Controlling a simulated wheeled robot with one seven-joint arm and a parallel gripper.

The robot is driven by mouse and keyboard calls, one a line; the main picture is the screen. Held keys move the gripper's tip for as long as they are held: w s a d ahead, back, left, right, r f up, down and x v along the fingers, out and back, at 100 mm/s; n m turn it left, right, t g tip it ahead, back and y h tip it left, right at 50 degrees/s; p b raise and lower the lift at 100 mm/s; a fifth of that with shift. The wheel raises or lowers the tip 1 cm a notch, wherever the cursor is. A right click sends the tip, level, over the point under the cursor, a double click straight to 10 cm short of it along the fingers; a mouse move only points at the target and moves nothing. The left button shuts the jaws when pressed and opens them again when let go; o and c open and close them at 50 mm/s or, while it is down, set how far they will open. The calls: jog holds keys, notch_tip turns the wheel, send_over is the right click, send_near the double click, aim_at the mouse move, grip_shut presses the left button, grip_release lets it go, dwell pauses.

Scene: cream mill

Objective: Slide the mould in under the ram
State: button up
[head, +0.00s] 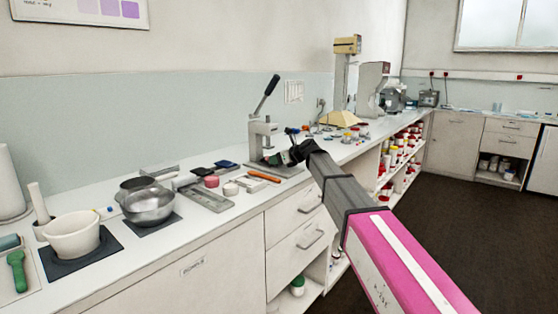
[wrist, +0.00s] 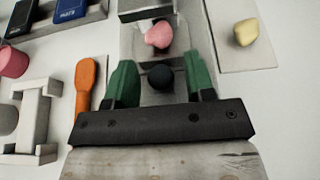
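The bench press (head: 262,128) stands on the counter with its lever raised. In the wrist view, a grey metal piece (wrist: 130,45), seemingly the mould, lies just beyond my fingers with a pink lump (wrist: 158,35) on it. A dark round knob (wrist: 160,77) shows at its near side. My gripper (wrist: 160,84) has its green fingers apart on either side of the knob, with gaps visible. In the head view my gripper (head: 291,155) is low at the press base and hides the mould. How the mould lines up under the ram is unclear.
An orange-handled tool (wrist: 86,88) lies left of my fingers. A yellow lump (wrist: 245,29) rests on a pale sheet to the right. Steel bowls (head: 152,205) and a mortar (head: 73,233) stand further left along the counter. A tall beige-topped device (head: 343,75) stands beyond the press.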

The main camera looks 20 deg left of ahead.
jog(key=v, duration=0.9)
jog(key=shift+s+d+r, duration=0.1)
jog(key=shift+d+r, duration=0.05)
jog(key=shift+d, duration=0.1)
jog(key=shift+s+d+r, duration=0.2)
jog(key=shift+d+r, duration=0.1)
jog(key=shift+d, duration=0.25)
